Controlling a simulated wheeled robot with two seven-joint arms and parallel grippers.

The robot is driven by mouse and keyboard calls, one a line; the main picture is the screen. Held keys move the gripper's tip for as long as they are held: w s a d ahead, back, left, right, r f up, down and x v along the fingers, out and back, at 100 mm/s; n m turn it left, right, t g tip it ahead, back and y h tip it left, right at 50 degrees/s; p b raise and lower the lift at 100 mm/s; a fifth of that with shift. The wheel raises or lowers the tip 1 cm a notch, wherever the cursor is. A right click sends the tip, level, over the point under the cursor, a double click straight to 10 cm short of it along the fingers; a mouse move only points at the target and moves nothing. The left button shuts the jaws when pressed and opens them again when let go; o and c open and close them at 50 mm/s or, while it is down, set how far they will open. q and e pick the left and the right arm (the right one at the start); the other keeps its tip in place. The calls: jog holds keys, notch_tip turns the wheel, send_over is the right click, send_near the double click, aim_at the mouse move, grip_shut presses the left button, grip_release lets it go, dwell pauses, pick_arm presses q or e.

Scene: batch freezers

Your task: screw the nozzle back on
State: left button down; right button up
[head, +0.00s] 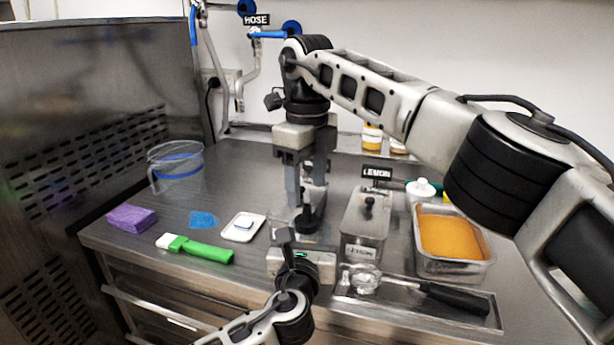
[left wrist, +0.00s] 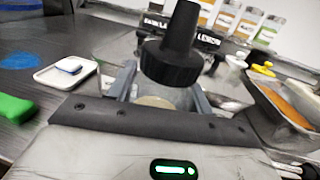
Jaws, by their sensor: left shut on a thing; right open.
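The black nozzle (head: 306,221), a cone on a ribbed collar, points up at the table's middle. It shows larger in the left wrist view (left wrist: 172,62), over a pale grey, partly hidden body (left wrist: 180,98). My left gripper (head: 300,250) comes from the front and is shut on this body, below the collar. I cannot tell whether the collar is seated or only resting. My right gripper (head: 306,196) points down from above, open, with its fingers apart on either side of the cone tip.
A LEMON-labelled metal container (head: 365,228) and an orange-filled tray (head: 450,238) stand on the right. A scoop with a black handle (head: 450,297) lies in front. A white dish (head: 242,227), green brush (head: 200,249), purple cloth (head: 132,217) and clear jug (head: 175,168) are on the left.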

aim_at(307, 205)
jog(key=n, duration=0.1)
jog(key=r+n, duration=0.1)
jog(key=n, duration=0.1)
jog(key=shift+r, duration=0.3)
pick_arm(q)
jog(key=shift+f, duration=0.1)
pick_arm(e)
jog(key=shift+f, duration=4.05)
jog(key=c, duration=1)
